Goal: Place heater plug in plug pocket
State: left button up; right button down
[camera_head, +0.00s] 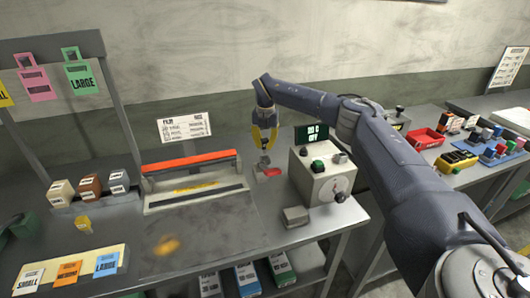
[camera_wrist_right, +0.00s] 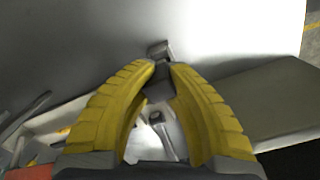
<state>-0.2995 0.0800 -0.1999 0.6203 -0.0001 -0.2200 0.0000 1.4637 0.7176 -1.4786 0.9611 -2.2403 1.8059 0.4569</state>
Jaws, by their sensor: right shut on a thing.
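My right gripper (camera_head: 264,147) has yellow fingers and points down over the bench, just left of the grey control box (camera_head: 322,178). It is shut on a small grey piece, which looks like the heater plug (camera_head: 264,160), hanging below the fingertips. In the right wrist view the yellow fingers (camera_wrist_right: 161,66) close in around a dark grey piece (camera_wrist_right: 159,48). A small red part (camera_head: 269,172) lies on the bench just below the held piece. I cannot tell which part is the plug pocket. A grey block (camera_head: 295,216) sits in front of the control box. My left gripper is not in view.
A sealer with a red bar (camera_head: 190,160) stands left of my gripper. Coloured cards (camera_head: 66,271) lie at the front left, and small blocks (camera_head: 90,186) stand behind them. A red tray (camera_head: 425,139) is on the right bench. The front middle bench is mostly clear.

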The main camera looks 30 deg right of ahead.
aim_at(265, 148)
jog(key=shift+f, duration=1.9)
jog(key=shift+f, duration=0.15)
jog(key=c, duration=1.4)
grip_release()
jog(key=r, duration=1.2)
jog(key=shift+s+a+r, duration=0.1)
jog(key=shift+s+r, duration=0.05)
jog(key=shift+s, duration=0.15)
